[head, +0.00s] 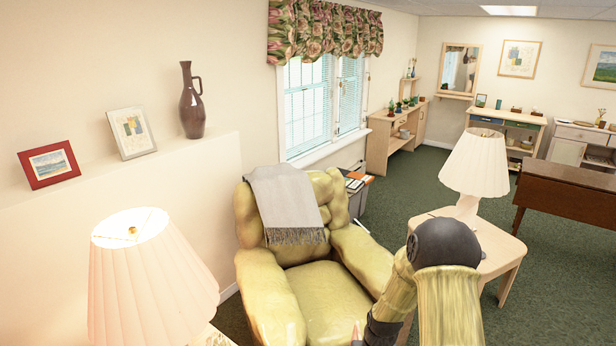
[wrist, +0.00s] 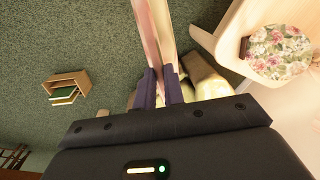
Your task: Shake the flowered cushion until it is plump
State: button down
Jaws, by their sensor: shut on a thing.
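My gripper (wrist: 161,80) shows in the wrist view with its two dark fingers closed on a thin, flat pink-and-cream thing (wrist: 153,35). That thing is seen edge-on and runs out of the top of the view. No flower print shows on it, so I cannot tell whether it is a cushion. A flowered cushion (wrist: 280,50), with pink blooms and green leaves on cream, lies on a pale wooden piece at the upper right of the wrist view, apart from my fingers. In the head view my gripper is out of sight below the frame.
A yellow-green armchair (head: 325,295) with a grey throw (head: 285,200) stands ahead, its seat empty. A lit lamp (head: 145,270) is at left; another lamp (head: 474,165) stands on a pale table (head: 500,258) at right. A small wooden crate (wrist: 67,80) sits on the green carpet.

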jog(key=shift+s+f, duration=0.35)
jog(key=f, duration=0.4)
jog(key=shift+w+f, duration=0.2)
notch_tip(320, 180, up, 5)
jog(key=shift+s, duration=0.15)
jog(key=f, duration=0.5)
jog(key=shift+w, duration=0.35)
jog(key=shift+w+r, duration=0.15)
jog(key=shift+r, duration=0.6)
jog(key=r, duration=0.1)
jog(key=s+r, duration=0.1)
jog(key=r, duration=0.1)
jog(key=shift+s+r, duration=0.1)
jog(key=shift+r, duration=0.15)
notch_tip(320, 180, down, 5)
jog(key=shift+w, duration=0.5)
jog(key=shift+s+r, duration=0.2)
jog(key=shift+s, duration=0.2)
jog(key=shift+w+f, duration=0.15)
jog(key=shift+w, duration=0.1)
jog(key=shift+s, duration=0.15)
